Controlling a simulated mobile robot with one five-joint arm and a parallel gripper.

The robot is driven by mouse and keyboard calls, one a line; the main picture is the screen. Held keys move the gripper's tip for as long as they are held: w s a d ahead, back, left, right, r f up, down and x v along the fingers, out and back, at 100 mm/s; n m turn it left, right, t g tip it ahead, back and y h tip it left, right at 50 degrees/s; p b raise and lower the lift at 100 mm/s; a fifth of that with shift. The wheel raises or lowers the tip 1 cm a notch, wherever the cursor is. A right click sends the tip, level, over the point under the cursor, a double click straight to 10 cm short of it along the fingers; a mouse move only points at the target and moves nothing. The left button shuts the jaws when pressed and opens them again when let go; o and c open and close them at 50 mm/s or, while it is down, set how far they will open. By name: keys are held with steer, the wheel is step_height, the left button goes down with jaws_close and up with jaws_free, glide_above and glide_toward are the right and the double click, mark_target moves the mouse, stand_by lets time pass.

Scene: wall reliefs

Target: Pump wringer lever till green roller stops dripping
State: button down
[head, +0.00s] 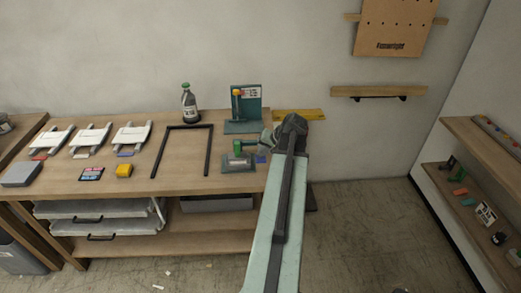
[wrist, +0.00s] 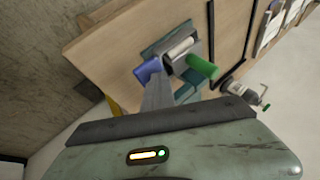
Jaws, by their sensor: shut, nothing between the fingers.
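The wringer's teal base (head: 240,166) sits at the right end of the bench. A green cylinder (head: 238,147) stands up from it, with a grey roller-like bar below. In the wrist view the green cylinder (wrist: 203,67) points toward the camera beside a whitish roller (wrist: 180,47). A blue cylinder (wrist: 147,69) lies on the other side; it shows as a small blue piece (head: 261,159) in the head view. I cannot tell which part is the lever, or see any drips. My gripper (wrist: 160,80) is shut and empty, its tips close to the blue cylinder; contact is unclear.
A teal stand with a sign (head: 247,103) is behind the wringer, with a dark bottle (head: 189,103) to its left. A yellow bar (head: 299,115) is near the wall.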

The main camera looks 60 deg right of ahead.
steer(key=shift+r, duration=0.1)
steer(key=shift+w+d+r+p, duration=0.15)
steer(key=shift+d+r+p, duration=0.05)
steer(key=shift+r+p, duration=0.75)
steer(key=shift+w+d+r+p, duration=0.15)
steer(key=shift+d+r+p, duration=0.05)
steer(key=shift+r+p, duration=0.7)
steer(key=shift+w+d+r+p, duration=0.15)
steer(key=shift+d+r+p, duration=0.05)
steer(key=shift+r+p, duration=0.7)
steer(key=r+p, duration=0.3)
steer(key=d+r+p, duration=0.1)
steer(key=p, duration=0.1)
steer(key=shift+w+r, duration=0.35)
steer(key=shift+r, duration=0.05)
